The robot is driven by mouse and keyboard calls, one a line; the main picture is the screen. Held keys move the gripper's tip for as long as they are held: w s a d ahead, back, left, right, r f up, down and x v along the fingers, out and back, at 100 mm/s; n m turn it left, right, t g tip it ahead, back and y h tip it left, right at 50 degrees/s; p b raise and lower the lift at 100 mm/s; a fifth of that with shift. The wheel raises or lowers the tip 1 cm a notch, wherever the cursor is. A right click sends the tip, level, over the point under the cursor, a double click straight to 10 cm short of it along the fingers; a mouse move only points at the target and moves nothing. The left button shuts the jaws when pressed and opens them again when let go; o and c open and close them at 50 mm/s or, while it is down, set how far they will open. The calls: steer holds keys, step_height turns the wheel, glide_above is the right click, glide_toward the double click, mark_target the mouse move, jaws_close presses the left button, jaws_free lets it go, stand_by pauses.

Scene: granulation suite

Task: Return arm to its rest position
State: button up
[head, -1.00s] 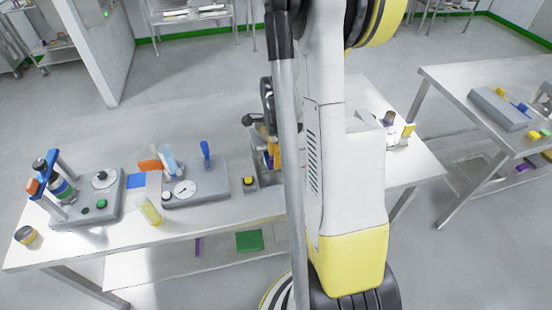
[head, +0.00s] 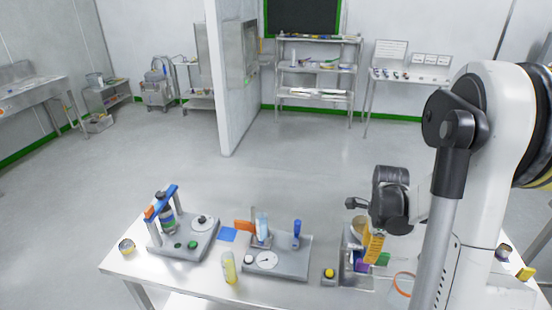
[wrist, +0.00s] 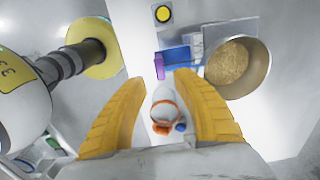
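My gripper (wrist: 162,88) shows two yellow-orange fingers spread apart in the wrist view. Nothing is clearly held between them. A whitish round item with an orange ring (wrist: 167,105) shows in the gap, seemingly below the fingers. In the head view one yellow finger (head: 373,247) points down over the right part of the steel table (head: 205,278). My arm stands folded at the right of that view and hides part of the table.
A metal cup of tan granules (wrist: 237,68) is beside the right finger in the wrist view. Grey devices (head: 185,238) (head: 278,262), a yellow-labelled vial (head: 229,267) and a blue pad (head: 228,234) occupy the table. A partition wall (head: 226,90) stands behind; the floor between is clear.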

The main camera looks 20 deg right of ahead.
steer(key=shift+a, duration=0.1)
steer(key=a+r+n+t+h+b, duration=0.1)
steer(key=a+r+n+t+b, duration=0.2)
steer(key=a+n, duration=0.35)
steer(key=a+r+n+b, duration=0.2)
steer(key=a+r+n, duration=0.35)
steer(key=a, duration=0.25)
steer(key=s+a+n+t+y+b, duration=0.1)
steer(key=s+a+n+t+b, duration=0.3)
steer(key=a+n, duration=0.7)
steer(key=shift+s+n, duration=0.7)
steer(key=shift+d, duration=0.1)
